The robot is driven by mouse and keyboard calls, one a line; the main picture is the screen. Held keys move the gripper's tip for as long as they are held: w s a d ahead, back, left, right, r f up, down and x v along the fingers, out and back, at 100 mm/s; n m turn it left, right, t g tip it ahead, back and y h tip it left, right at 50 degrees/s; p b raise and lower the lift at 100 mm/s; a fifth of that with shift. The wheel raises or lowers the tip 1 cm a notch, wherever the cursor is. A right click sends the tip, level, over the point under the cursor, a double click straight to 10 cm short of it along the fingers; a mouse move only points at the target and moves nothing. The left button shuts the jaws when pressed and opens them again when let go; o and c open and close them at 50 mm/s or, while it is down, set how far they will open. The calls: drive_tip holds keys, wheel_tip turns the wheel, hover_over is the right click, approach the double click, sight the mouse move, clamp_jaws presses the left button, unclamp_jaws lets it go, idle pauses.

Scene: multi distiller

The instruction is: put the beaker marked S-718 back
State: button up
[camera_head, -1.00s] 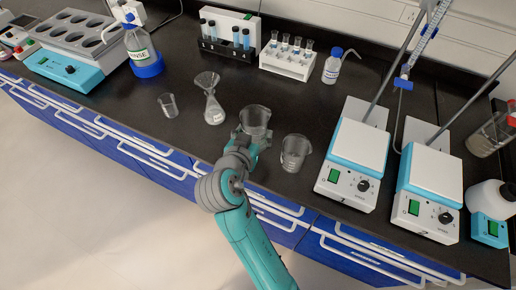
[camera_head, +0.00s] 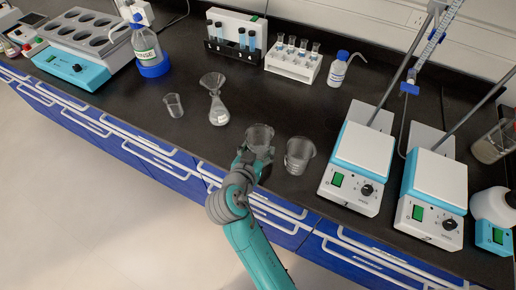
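Two larger clear beakers stand near the front edge of the dark bench. The left one (camera_head: 260,137) is at my gripper (camera_head: 251,155), which reaches in from the front and hides its lower part. The fingers look to be around or against it, but I cannot tell whether they are closed on it. The right beaker (camera_head: 299,155) stands upright just to the right, apart from my gripper. A smaller beaker (camera_head: 173,105) stands farther left. No S-718 marking is readable on any beaker.
A flask with a funnel (camera_head: 217,105) stands behind my gripper to the left. Hotplate stirrers (camera_head: 356,165) with rods stand to the right. Tube racks (camera_head: 293,62) and a wash bottle (camera_head: 338,70) are at the back. Bench between the small beaker and flask is clear.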

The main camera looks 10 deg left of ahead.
drive_tip(key=o, duration=0.4)
drive_tip(key=shift+o, duration=0.2)
drive_tip(key=shift+r, duration=0.2)
drive_tip(key=v, duration=1.2)
